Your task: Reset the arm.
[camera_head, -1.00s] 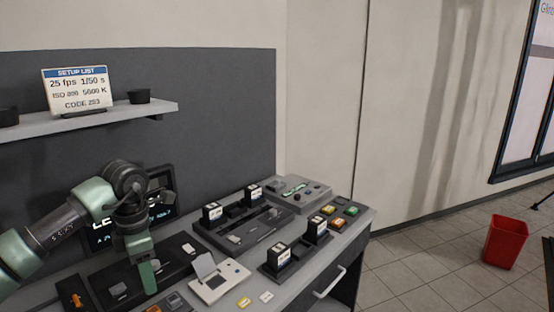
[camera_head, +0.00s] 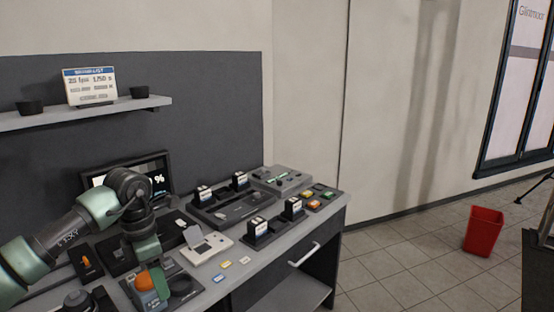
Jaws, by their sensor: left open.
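My left arm comes in from the left, and my left gripper (camera_head: 151,272) points down over the near left part of the counter (camera_head: 240,277). The gripper is open. It hangs over a dark tray (camera_head: 180,290) with an orange item (camera_head: 145,281) beside or below its fingers; I cannot tell whether they touch. The fingertips partly hide what lies under them. My right gripper is not in view.
Battery-like blocks (camera_head: 258,226) stand in black holders on the counter. A white device (camera_head: 206,246) with a raised flap sits right of my gripper. A screen (camera_head: 150,170) stands behind my arm. A red bin (camera_head: 483,231) stands on open floor at right.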

